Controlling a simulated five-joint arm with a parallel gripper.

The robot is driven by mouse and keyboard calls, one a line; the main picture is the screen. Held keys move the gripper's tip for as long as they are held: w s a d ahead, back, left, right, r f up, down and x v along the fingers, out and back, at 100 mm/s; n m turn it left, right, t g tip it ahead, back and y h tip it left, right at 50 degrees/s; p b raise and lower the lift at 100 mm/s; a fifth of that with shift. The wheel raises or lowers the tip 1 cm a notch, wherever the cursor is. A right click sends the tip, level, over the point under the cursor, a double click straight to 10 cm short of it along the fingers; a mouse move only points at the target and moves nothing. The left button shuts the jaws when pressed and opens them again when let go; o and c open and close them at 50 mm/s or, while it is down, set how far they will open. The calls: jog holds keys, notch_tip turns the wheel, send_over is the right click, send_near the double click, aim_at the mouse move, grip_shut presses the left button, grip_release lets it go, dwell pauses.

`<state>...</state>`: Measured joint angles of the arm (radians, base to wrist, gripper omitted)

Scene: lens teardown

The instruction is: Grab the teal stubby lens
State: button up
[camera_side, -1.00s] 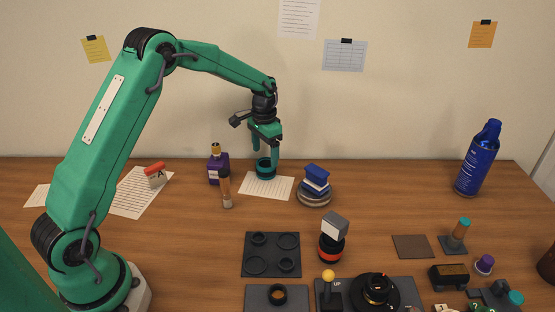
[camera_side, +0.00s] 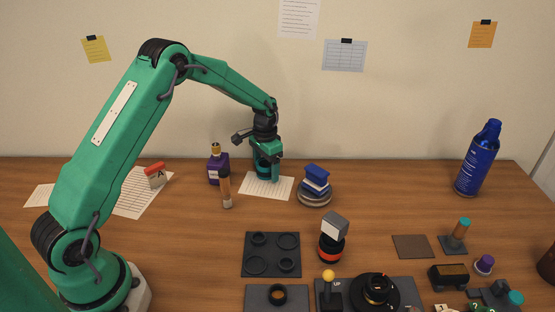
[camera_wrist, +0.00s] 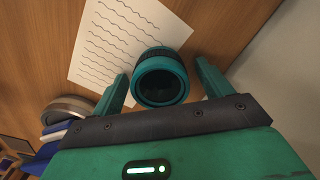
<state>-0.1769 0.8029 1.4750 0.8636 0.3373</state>
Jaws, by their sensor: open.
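The teal stubby lens (camera_wrist: 160,80) is a short cylinder with a dark front opening and a ribbed dark ring. In the wrist view it sits between the two fingers of my gripper (camera_wrist: 163,88), which is open, with a visible gap on either side. In the side view the lens (camera_side: 263,170) stands at the back of the table by a sheet of paper, partly hidden by my gripper (camera_side: 267,172). The fingers are down around it at its level.
A written sheet (camera_side: 268,188) lies at the lens. A purple bottle (camera_side: 218,168) and a brown-handled brush (camera_side: 227,190) stand to the left. A stack of blue and grey pieces (camera_side: 315,187) stands to the right. The wall is close behind.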

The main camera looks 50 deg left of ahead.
aim_at(267, 164)
dwell(0.3)
jog(key=c, duration=1.1)
jog(key=shift+c, duration=0.2)
jog(key=shift+r, duration=0.1)
jog(key=shift+r, duration=0.7)
jog(key=r, duration=0.1)
jog(key=d+r, duration=0.1)
jog(key=r, duration=0.1)
jog(key=shift+s+r, duration=0.1)
jog(key=shift+s, duration=0.05)
jog(key=s+d+r, duration=0.4)
jog(key=d+r, duration=0.2)
jog(key=d, duration=0.4)
jog(key=shift+r, duration=0.15)
jog(key=shift+w, duration=0.1)
